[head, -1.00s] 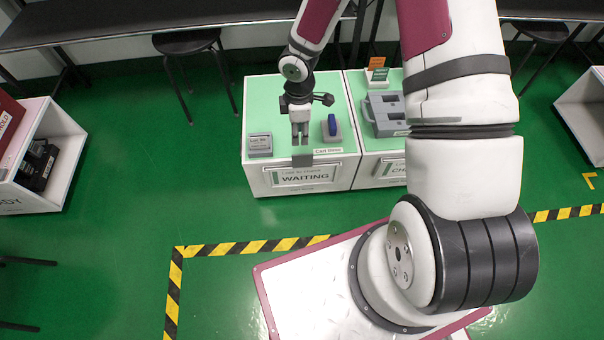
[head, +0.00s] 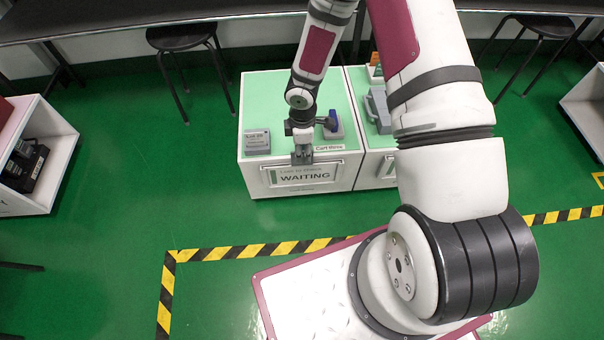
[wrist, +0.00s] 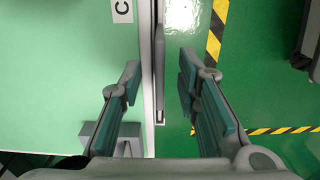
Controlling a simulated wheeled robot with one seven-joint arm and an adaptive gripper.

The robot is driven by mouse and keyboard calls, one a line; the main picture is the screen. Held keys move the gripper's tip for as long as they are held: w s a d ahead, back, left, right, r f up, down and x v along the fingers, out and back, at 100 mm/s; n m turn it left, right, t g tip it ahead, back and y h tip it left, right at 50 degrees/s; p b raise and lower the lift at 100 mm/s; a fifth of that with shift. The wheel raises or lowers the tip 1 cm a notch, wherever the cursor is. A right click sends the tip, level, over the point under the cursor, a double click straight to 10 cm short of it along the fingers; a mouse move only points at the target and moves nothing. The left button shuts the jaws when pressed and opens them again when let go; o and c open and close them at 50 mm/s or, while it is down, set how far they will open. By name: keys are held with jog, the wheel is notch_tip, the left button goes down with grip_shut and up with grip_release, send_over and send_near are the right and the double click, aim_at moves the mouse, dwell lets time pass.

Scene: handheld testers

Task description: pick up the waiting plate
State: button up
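The waiting plate (head: 304,177) is a pale upright sign reading "WAITING" on the front face of the left cart (head: 250,175). My gripper (head: 302,158) is at the cart's front top edge, just above and partly over the plate's upper edge. In the wrist view my gripper (wrist: 160,88) is open, with one finger over the green cart top and the other beyond its front edge. A thin grey upright edge, apparently the plate (wrist: 159,40), lies in line with the gap between the fingers. I cannot see contact.
A grey labelled block (head: 257,141) and a blue tester on a stand (head: 333,124) sit on the cart top. A second cart (head: 375,168) adjoins at right, partly behind my arm. Open green floor (head: 215,215) lies in front, with striped tape.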

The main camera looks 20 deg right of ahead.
jog(key=shift+f, duration=0.5)
jog(key=shift+r, duration=0.1)
grip_shut()
